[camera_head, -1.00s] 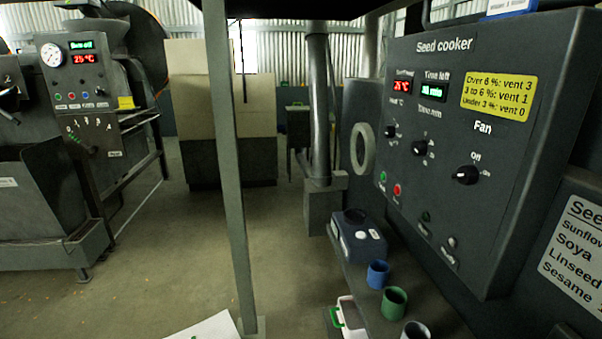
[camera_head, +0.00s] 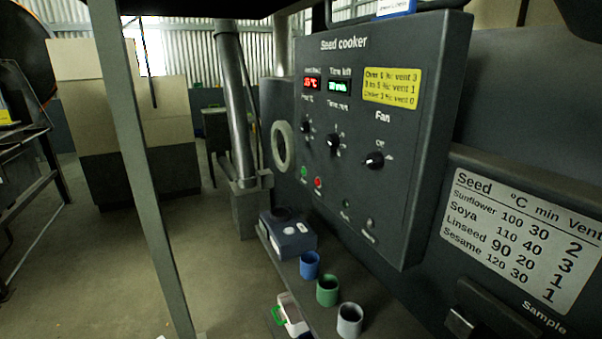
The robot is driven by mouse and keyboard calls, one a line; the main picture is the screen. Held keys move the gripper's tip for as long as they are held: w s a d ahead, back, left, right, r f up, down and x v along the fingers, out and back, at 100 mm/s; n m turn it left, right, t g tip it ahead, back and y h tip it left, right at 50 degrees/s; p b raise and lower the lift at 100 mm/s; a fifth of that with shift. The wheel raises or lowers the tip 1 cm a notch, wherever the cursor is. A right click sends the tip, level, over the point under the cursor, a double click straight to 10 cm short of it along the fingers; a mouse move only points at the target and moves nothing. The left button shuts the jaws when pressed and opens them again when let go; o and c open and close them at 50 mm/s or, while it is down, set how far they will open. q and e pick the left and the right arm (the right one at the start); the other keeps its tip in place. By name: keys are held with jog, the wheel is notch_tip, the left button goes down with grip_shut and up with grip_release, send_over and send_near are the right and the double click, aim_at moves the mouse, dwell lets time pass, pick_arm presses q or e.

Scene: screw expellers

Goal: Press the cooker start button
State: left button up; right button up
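The dark grey seed cooker panel (camera_head: 345,190) stands right of the middle in the head view. Low on its left side are a green button (camera_head: 304,171) and a red button (camera_head: 318,183); their labels are too small to read. Above them are a red display (camera_head: 312,83), a green display (camera_head: 339,88) and black knobs, including the fan knob (camera_head: 374,160). Neither of my grippers is in view.
A shelf below the panel holds a dark blue box (camera_head: 290,240) and blue (camera_head: 310,265), green (camera_head: 327,290) and grey (camera_head: 349,320) cups. A slanted grey post (camera_head: 140,165) stands at left. A seed chart (camera_head: 520,235) is at right. Floor at left is open.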

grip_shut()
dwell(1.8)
